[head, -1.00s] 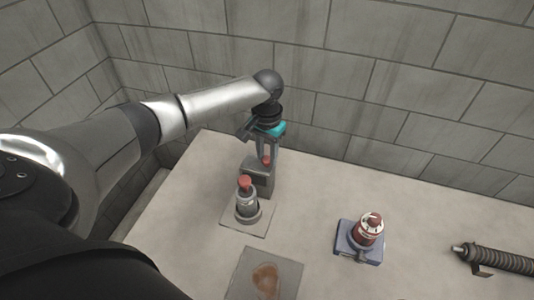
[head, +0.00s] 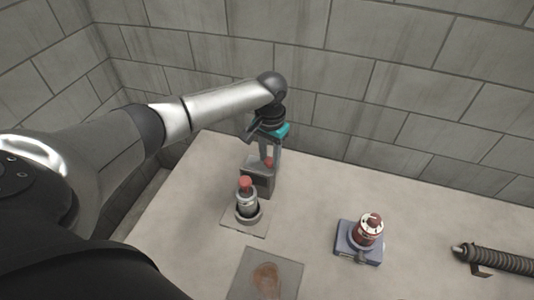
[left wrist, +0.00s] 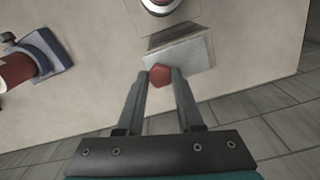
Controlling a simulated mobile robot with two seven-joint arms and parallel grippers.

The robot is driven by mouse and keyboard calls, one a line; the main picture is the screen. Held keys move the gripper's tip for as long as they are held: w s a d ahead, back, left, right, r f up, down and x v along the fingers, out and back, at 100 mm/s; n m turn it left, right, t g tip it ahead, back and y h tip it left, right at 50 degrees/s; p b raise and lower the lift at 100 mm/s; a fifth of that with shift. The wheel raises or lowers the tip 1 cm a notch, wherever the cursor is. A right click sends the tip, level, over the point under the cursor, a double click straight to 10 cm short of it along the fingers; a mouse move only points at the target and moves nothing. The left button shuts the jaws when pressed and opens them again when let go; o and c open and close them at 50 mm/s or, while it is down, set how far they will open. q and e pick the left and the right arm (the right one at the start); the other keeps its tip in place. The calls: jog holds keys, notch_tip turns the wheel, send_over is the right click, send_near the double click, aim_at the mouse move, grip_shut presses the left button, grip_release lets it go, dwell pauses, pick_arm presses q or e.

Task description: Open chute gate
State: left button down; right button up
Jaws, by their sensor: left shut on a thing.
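A small grey box-like chute (head: 258,184) stands on the table near its back left edge, with a red knob (head: 268,162) at its top. My left gripper (head: 270,158) reaches down from above and is shut on the red knob. In the left wrist view, the red knob (left wrist: 160,75) sits between the two fingertips, in front of the chute's pale grey face (left wrist: 178,57). The fingers partly hide the knob in the head view. My right gripper is not in view.
A grey bottle with a red cap (head: 246,202) stands in a holder just in front of the chute. A red dial device on a blue base (head: 368,235), a stained plate (head: 266,278) and a ribbed mesh tube (head: 503,261) lie on the table. A block wall (head: 400,90) stands behind.

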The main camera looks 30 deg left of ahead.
pick_arm(q)
jog(key=d, duration=0.1)
jog(key=d+p, duration=0.1)
jog(key=d, duration=0.1)
jog(key=shift+w+d, duration=0.1)
jog(key=shift+w, duration=0.3)
jog(key=c, duration=0.5)
grip_release()
jog(key=shift+c, duration=0.2)
notch_tip(320, 180, up, 15)
jog(key=p, duration=0.1)
jog(key=shift+r, duration=0.2)
jog(key=shift+s+f, duration=0.1)
